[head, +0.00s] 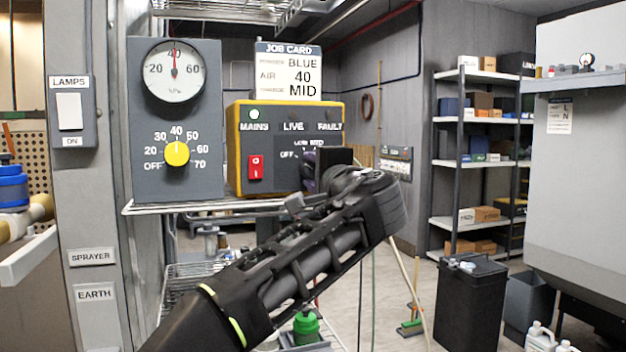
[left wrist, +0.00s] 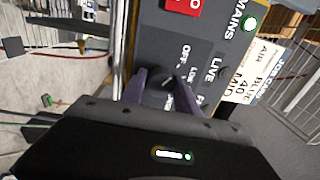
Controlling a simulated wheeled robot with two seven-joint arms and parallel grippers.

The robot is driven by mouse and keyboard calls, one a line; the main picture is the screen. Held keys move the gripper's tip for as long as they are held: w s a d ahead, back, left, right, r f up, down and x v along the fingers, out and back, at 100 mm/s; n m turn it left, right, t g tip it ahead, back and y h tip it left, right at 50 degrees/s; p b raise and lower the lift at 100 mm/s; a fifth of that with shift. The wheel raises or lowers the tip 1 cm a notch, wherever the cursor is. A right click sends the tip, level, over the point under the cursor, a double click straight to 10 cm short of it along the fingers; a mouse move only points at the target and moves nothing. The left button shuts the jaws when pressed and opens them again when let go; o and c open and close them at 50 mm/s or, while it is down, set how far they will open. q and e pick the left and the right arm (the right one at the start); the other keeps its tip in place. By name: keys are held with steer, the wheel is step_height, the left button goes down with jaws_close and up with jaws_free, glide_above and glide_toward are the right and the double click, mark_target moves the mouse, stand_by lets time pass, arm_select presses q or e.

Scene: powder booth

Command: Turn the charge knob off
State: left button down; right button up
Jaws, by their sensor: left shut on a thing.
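The charge knob (left wrist: 168,81) is a dark dial with a pale pointer line, on the front of a yellow-edged control box (head: 236,150). OFF and LOW labels show beside it in the left wrist view; I cannot tell surely which mark the pointer meets. My left gripper (head: 314,172) is at the knob, its two purple fingers on either side, shut on it; it also shows in the left wrist view (left wrist: 166,88). In the head view the gripper hides the knob and part of its scale. My right gripper is not in view.
The box has a red mains switch (head: 256,167) left of the knob and a lit green MAINS lamp (head: 254,115). A job card (head: 289,72) reading BLUE, 40, MID stands on top. Further left are a yellow air knob (head: 177,153) and a gauge (head: 174,71).

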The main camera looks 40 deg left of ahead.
arm_select(q)
steer(key=shift+f+n+b, duration=0.15)
steer(key=shift+n+b, duration=0.25)
steer(key=shift+n, duration=0.9)
steer(key=c, duration=0.9)
jaws_free()
steer(key=b+v, duration=0.1)
steer(key=v, duration=0.6)
steer(key=shift+d, duration=0.4)
steer(key=shift+s, duration=0.1)
